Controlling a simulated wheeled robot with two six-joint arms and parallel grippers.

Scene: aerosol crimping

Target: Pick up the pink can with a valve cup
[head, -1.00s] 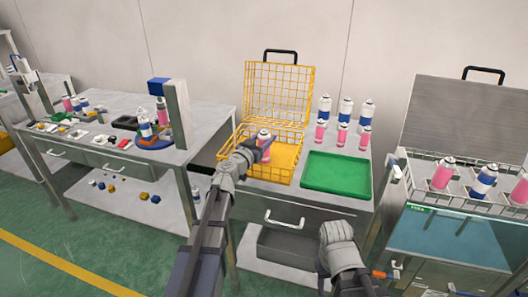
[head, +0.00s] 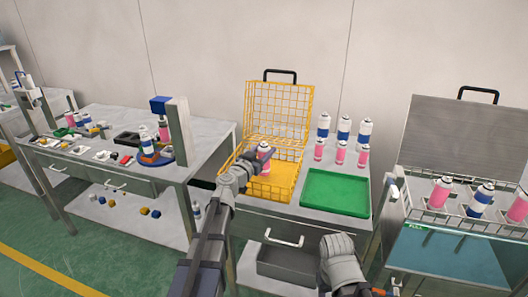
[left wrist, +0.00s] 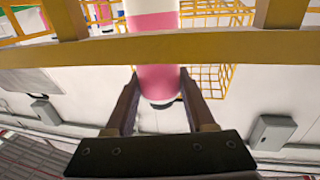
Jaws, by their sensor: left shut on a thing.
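A pink can with a white upper part (head: 264,153) stands upright at the yellow wire basket (head: 284,188) in the head view. My left gripper (head: 259,160) is shut on this can. In the left wrist view, the pink can (left wrist: 158,72) sits between the two fingers of my left gripper (left wrist: 158,88), with the yellow basket bar crossing in front of it. I cannot make out the valve cup on its top. My right arm is at the bottom centre of the head view; its fingers do not show.
A green tray (head: 335,193) is right of the basket, with several pink and blue-white cans behind it. An open rack (head: 440,215) with cans stands at the right. A cluttered workbench (head: 205,150) stands at the left.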

